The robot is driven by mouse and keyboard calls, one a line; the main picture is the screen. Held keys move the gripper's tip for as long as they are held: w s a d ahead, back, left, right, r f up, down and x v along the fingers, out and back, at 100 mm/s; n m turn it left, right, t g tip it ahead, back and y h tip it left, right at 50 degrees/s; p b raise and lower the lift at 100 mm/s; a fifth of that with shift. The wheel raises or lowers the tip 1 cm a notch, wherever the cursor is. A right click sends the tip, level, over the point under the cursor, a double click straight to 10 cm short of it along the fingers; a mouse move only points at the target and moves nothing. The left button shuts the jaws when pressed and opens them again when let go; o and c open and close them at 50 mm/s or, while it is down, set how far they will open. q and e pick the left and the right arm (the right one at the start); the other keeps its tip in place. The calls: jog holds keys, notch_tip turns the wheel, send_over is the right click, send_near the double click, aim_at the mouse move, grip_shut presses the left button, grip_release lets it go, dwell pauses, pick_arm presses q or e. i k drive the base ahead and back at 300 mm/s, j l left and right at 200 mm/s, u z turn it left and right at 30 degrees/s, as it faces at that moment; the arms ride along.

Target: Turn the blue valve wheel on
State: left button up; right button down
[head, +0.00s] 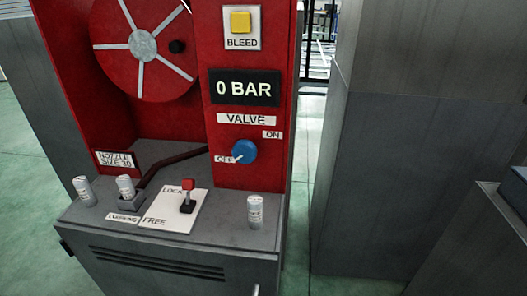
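The blue valve wheel (244,151) is a small round knob on the red panel, below the VALVE label (247,119). Its pale pointer mark is at the lower left, beside the OFF label (224,160). The ON label (272,135) is at its upper right. The black display (244,87) above reads 0 BAR. Nothing touches or covers the wheel. I see neither of my grippers in the head view.
A yellow BLEED button (241,22) is above the display. A red hose reel (143,46) is at the left. A red-topped lever (188,195) and silver cylinders, one here (255,211), stand on the grey ledge. A tall grey cabinet (420,150) stands at the right.

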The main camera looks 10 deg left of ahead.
aim_at(244, 150)
jog(key=l, duration=1)
jog(key=i+l, duration=0.1)
jog(key=l, duration=0.25)
jog(key=l+z, duration=0.1)
jog(key=l, duration=0.2)
jog(key=i+j+u, duration=0.2)
jog(key=k, duration=0.1)
